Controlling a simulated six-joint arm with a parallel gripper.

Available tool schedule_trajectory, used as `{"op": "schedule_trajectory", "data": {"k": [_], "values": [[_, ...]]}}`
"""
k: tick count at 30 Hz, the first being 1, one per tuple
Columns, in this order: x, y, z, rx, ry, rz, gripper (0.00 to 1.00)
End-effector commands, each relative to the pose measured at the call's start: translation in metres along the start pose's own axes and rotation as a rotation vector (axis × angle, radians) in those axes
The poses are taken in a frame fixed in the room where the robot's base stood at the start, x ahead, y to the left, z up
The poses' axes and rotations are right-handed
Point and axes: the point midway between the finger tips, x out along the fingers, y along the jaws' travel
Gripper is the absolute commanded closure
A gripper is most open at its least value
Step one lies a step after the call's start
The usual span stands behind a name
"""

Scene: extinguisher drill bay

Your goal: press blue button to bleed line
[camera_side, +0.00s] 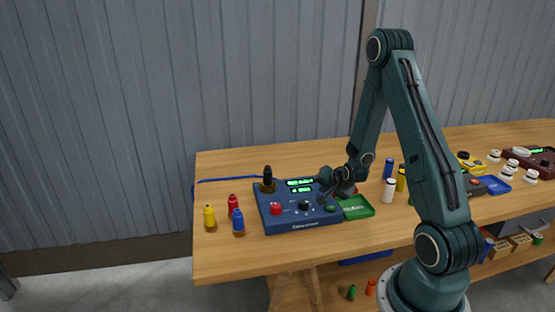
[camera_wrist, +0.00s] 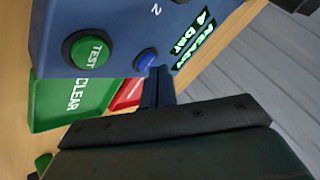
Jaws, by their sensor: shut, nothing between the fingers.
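The blue button (camera_wrist: 146,62) sits on the dark blue control panel (camera_wrist: 105,18), close to the lit green display (camera_wrist: 195,42). The panel (camera_side: 300,226) stands on the bench in the side view, where the blue button cannot be made out behind my gripper. My gripper (camera_side: 323,197) is low over the panel's right part. In the wrist view my gripper (camera_wrist: 159,73) is shut and empty, its tips right beside the blue button's edge. I cannot tell whether they touch it. A green TEST button (camera_wrist: 88,52) is on the same face.
The panel also carries a red button (camera_side: 276,209) and a black knob (camera_side: 303,206). A green CLEAR tray (camera_side: 357,207) and a red tray (camera_wrist: 130,93) lie beside it. Yellow (camera_side: 209,217), red (camera_side: 233,205) and blue (camera_side: 238,222) bottles stand left. The front left bench is clear.

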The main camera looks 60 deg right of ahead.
Motion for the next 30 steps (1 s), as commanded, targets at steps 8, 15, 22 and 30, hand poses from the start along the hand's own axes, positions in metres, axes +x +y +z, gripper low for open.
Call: {"op": "schedule_trajectory", "data": {"k": [8,15,22,30], "values": [[0.0005,0.0004,0.0004,0.000,0.000,0.000,1.00],[0.0019,0.0013,0.0013,0.000,0.000,0.000,1.00],[0.0034,0.0024,0.0024,0.000,0.000,0.000,1.00],[0.0050,0.0037,0.0038,0.000,-0.001,0.001,1.00]]}}
